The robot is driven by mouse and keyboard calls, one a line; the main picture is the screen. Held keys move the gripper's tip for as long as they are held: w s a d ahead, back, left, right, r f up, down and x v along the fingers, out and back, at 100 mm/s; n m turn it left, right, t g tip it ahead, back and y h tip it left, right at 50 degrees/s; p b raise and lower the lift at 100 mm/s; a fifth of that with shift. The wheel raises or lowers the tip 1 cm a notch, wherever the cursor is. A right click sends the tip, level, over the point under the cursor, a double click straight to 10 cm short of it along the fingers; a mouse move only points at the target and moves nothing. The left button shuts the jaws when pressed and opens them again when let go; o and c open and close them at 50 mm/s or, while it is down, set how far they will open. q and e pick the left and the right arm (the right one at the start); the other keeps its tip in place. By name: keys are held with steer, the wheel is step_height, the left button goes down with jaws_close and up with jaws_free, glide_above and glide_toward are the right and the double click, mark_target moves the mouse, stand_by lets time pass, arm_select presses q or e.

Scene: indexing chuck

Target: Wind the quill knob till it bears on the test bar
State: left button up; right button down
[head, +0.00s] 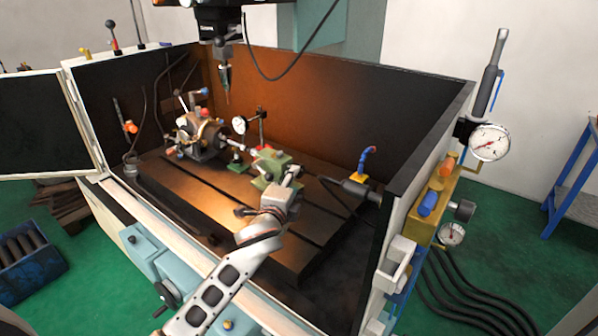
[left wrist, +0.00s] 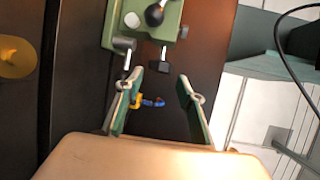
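The green tailstock (head: 268,165) stands on the slotted table, right of the indexing chuck (head: 203,138). A thin light test bar (head: 237,147) shows between them. In the left wrist view the tailstock (left wrist: 145,22) is at the top, with a round black knob (left wrist: 154,14) on it. A short shaft ends in a dark block-like piece (left wrist: 160,67), which looks like the quill knob. My left gripper (left wrist: 158,80) is open, its fingertips on either side just short of this piece. In the head view my left gripper (head: 287,180) hides part of the tailstock. My right gripper is out of view.
A dial gauge (head: 240,124) stands behind the bar. The spindle (head: 225,75) hangs above the chuck. A blue hose nozzle (head: 366,157) and the enclosure's right wall (head: 428,155) are to the right. The table front (head: 195,195) is clear.

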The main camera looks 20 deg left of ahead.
arm_select(q)
steer(key=shift+w+a+f, duration=0.1)
steer(key=shift+w+f, duration=0.15)
steer(key=shift+w, duration=1.25)
steer(key=shift+w+f, duration=0.2)
steer(key=shift+w, duration=1.25)
steer(key=c, duration=0.8)
